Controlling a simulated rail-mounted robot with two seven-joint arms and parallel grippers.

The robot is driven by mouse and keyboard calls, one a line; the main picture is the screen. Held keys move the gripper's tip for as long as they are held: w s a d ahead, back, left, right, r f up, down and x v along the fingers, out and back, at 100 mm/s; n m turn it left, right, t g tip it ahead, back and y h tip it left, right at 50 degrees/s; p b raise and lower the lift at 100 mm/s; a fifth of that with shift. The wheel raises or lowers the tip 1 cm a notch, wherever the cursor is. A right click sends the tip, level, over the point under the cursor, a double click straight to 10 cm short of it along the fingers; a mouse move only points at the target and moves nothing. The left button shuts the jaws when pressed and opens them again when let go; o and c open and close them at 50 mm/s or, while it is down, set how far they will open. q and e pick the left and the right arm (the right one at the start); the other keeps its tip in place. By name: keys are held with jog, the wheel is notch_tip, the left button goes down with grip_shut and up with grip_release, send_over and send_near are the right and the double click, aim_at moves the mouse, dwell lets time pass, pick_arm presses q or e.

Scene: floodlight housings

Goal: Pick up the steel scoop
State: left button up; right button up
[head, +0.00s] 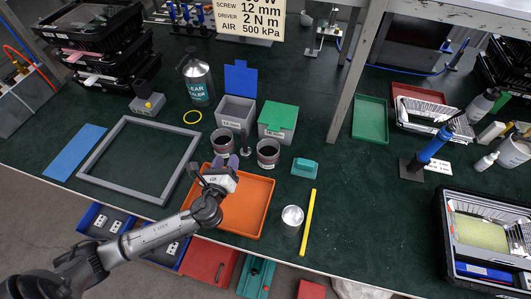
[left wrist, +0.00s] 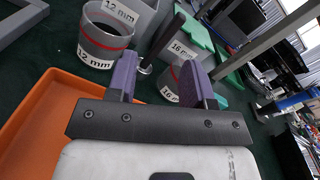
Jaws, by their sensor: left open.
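What looks like the steel scoop (left wrist: 165,45) shows in the left wrist view as a slanting dark handle with a small bright metal part at its lower end. It lies beyond and between my left gripper's fingertips. In the head view it (head: 245,139) is a thin dark shape between two grey cups. Its bowl is not clearly visible. My left gripper (head: 227,161) is open and empty, above the far edge of the orange tray, on the near side of the scoop. Its purple fingers (left wrist: 161,76) stand apart, not touching the scoop. My right gripper is not in view.
A 12 mm cup (left wrist: 103,35) and a 16 mm cup (head: 268,153) stand close on either side. The orange tray (head: 262,205) lies under my left arm. Grey and green bins (head: 277,118) stand behind. A metal can (head: 291,221) and yellow strip (head: 308,222) are at right.

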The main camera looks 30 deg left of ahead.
aim_at(243, 135)
pick_arm(q)
jog(key=shift+w+a+r+m+t+h+b, duration=0.15)
jog(key=shift+w+a+m+b, duration=0.55)
jog(key=shift+w, duration=1.55)
jog(key=shift+w+a+m+t+h+b, duration=0.25)
jog(key=shift+w+m, duration=0.85)
jog(key=shift+w, duration=1.2)
jog(key=shift+w+a+r+m+g+h+b, duration=0.15)
jog(key=shift+w+a+m+b, duration=0.55)
jog(key=shift+w, duration=1.55)
jog(key=shift+d+f, duration=0.1)
jog(key=shift+d, duration=0.25)
grip_shut()
